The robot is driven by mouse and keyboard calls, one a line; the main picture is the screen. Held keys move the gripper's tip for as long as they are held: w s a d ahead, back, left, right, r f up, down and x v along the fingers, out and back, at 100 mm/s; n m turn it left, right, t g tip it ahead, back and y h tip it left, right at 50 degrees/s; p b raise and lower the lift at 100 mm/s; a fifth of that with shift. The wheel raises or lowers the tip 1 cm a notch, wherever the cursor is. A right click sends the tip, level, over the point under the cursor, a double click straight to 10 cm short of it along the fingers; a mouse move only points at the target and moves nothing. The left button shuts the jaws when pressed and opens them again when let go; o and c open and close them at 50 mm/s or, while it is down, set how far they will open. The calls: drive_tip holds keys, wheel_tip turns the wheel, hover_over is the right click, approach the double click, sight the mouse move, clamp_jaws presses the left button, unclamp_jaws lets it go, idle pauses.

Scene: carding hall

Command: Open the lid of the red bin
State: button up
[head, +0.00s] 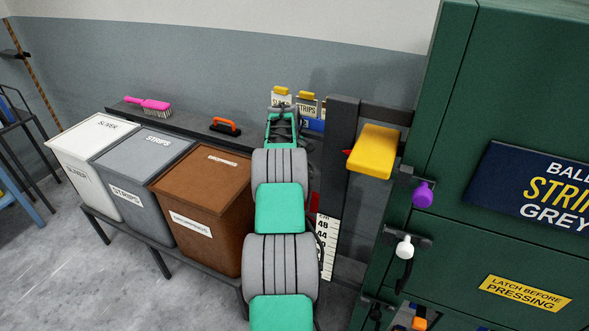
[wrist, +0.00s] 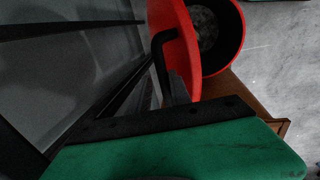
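The red bin shows in the wrist view as a red ring-shaped rim (wrist: 241,22) around a dark interior, so its mouth is at least partly uncovered. A red lid (wrist: 184,50) stands tilted up beside the mouth, seen nearly edge-on. A black bent handle (wrist: 161,38) is on the lid's side facing the wall. In the head view only a red sliver (head: 315,203) shows behind my arm. My gripper (head: 283,108) is at the far end of my arm, near the wall. Its fingertips are not clear, and I cannot tell whether it touches the lid or handle.
A white bin (head: 82,165), a grey bin (head: 139,180) and a brown bin (head: 205,205) stand on a low bench at the left. A pink brush (head: 150,105) and an orange-handled tool (head: 225,126) lie on the shelf behind. A green machine (head: 480,90) fills the right.

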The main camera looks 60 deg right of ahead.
drive_tip(key=shift+o, duration=0.8)
drive_tip(key=shift+s+r, duration=0.1)
drive_tip(key=shift+r, duration=0.2)
drive_tip(key=shift+d, duration=0.1)
